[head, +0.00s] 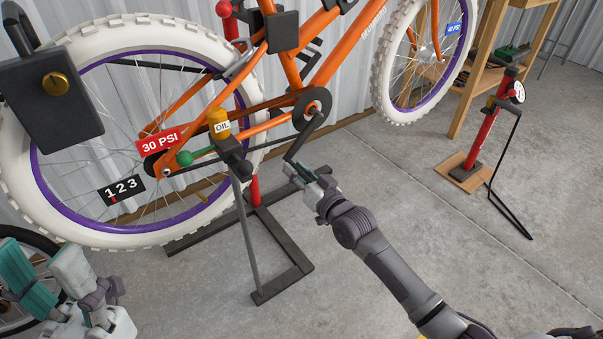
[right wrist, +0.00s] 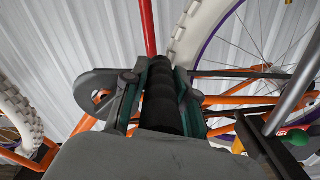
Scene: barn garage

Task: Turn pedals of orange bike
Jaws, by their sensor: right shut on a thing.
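The orange bike (head: 290,60) hangs on a stand, with white tyres and purple rims. Its dark crank arm (head: 304,138) runs down and left from the orange chainring area (head: 312,105). My right gripper (head: 299,175) is at the crank's lower end, shut on the pedal. In the right wrist view, the pedal's black ribbed grip (right wrist: 161,97) sits between the teal finger pads of my right gripper (right wrist: 160,108). In the head view the fingers mostly hide the pedal. My left gripper (head: 48,275) is at the lower left, apart from the bike, teal fingers spread and empty.
A dark stand base (head: 285,277) lies below the bike. A red pump (head: 490,125) stands right. Concrete floor is clear between.

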